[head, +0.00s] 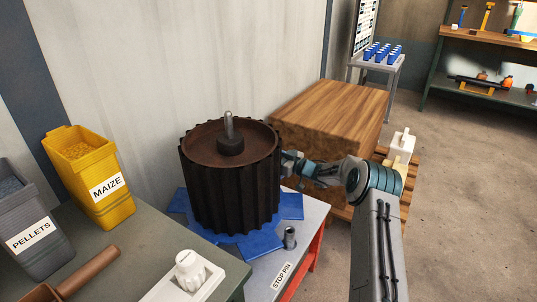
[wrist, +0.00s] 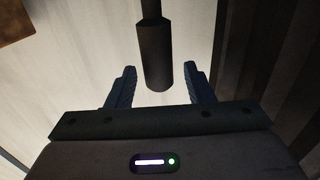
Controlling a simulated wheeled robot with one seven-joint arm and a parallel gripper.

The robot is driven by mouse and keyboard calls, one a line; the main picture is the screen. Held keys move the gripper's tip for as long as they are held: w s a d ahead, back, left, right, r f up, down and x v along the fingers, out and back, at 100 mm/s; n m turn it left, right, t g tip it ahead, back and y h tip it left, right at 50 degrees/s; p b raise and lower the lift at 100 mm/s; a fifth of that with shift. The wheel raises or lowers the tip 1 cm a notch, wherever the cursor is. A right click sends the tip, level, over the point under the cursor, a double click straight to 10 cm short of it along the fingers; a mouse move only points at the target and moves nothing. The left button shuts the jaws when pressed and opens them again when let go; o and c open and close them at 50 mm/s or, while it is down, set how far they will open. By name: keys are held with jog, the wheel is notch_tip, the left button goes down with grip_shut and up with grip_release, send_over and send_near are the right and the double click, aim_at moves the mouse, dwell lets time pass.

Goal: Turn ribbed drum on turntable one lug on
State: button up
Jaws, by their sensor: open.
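The dark ribbed drum (head: 230,188) stands upright on a blue turntable (head: 262,243) with flat lugs sticking out around its base. A grey stop pin (head: 289,238) stands in front, right of the turntable, near the STOP PIN label. My gripper (head: 287,162) is at the drum's right side in the head view, its tips partly hidden. In the wrist view my gripper (wrist: 158,72) is open. A dark post (wrist: 156,55) with a thinner rod shows between the fingers, apart from both; I cannot tell how far off it is. Dark ribs, likely the drum's (wrist: 300,75), show at right.
A wooden block (head: 335,108) on a pallet stands right of the drum, close to my arm. The wall is close behind the drum. Floor at right is clear.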

jog(key=p+v, duration=0.2)
jog(key=v, duration=0.9)
jog(key=shift+s+d, duration=0.15)
jog(key=shift+s, duration=0.15)
jog(key=shift+p, duration=0.3)
notch_tip(320, 180, up, 19)
jog(key=m+t+h+p, duration=0.2)
jog(key=m+h+p, duration=0.1)
jog(key=h+p, duration=0.5)
jog(key=s+d+r+m+g+h+p, duration=0.1)
jog(key=s+d+r+m+h+p, duration=0.1)
jog(key=s+r+h+p, duration=0.3)
jog(key=s+d+r+m+h+p, duration=0.1)
jog(key=s+r+p, duration=0.15)
jog(key=r, duration=0.55)
jog(key=s+a+r+m+g+p, duration=0.1)
jog(key=s+r+g+p, duration=0.2)
jog(key=s, duration=0.9)
jog(key=s+a+r+m+g+p, duration=0.1)
jog(key=s+r+m+g+p, duration=0.1)
jog(key=s, duration=1.1)
jog(key=s+a+r+m+g+p, duration=0.1)
jog(key=s+r+g+p, duration=0.3)
jog(key=s, duration=0.9)
notch_tip(320, 180, up, 3)
jog(key=a+p, duration=0.1)
jog(key=p, duration=0.2)
jog(key=shift+m+p, duration=0.3)
jog(key=shift+p, duration=0.05)
jog(key=shift+s+f, duration=0.1)
